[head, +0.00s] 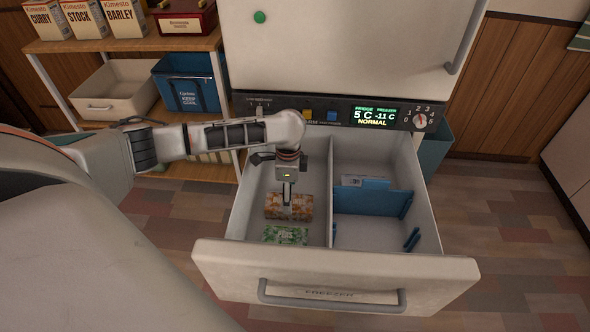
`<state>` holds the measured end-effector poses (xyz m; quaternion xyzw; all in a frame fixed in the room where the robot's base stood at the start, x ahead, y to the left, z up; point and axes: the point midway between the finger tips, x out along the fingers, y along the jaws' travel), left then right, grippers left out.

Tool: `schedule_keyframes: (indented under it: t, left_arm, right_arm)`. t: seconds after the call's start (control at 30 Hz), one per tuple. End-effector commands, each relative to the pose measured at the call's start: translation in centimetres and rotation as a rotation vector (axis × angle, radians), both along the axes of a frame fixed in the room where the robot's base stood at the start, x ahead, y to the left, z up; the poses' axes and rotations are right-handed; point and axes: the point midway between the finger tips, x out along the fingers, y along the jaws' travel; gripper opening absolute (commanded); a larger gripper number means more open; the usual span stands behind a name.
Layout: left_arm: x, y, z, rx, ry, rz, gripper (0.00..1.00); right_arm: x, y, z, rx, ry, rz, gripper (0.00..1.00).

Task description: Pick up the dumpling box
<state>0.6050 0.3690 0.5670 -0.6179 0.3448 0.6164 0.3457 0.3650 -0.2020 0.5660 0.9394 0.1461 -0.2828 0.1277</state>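The freezer drawer (335,262) is pulled out, with a divider down its middle. In its left compartment a brown-orange patterned box (272,206) lies behind a green patterned box (285,235). Their labels are too small to read, so I cannot tell for sure which is the dumpling box. My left gripper (287,206) points down into the left compartment, its fingertips over the middle of the brown-orange box and hiding part of it. I cannot tell whether the fingers are open or touch the box. My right gripper is out of view.
The right compartment holds a blue panel (372,200) and a smaller blue piece (412,239). The fridge door (340,50) above is shut. A shelf at left carries a white bin (117,92), a blue cooler (190,88) and food boxes (86,17).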

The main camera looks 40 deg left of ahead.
Motion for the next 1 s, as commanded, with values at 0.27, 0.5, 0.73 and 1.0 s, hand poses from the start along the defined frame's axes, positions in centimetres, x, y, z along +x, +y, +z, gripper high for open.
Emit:
schedule_keyframes:
  t: [0.27,0.5,0.73,1.0]
  left_arm:
    - [-0.1,0.2,-3.2,0.000,0.011,0.000,0.71]
    - [-0.1,0.4,-6.5,0.001,0.012,-0.002,0.71]
    - [0.3,0.4,-6.0,0.001,-0.001,-0.001,0.71]
    - [0.2,0.4,-6.1,0.001,0.001,-0.001,0.22]
  right_arm:
    - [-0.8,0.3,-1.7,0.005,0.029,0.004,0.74]
    - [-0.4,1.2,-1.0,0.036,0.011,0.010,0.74]
    - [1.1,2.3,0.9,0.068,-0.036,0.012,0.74]
    - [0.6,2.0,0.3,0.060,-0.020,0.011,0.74]
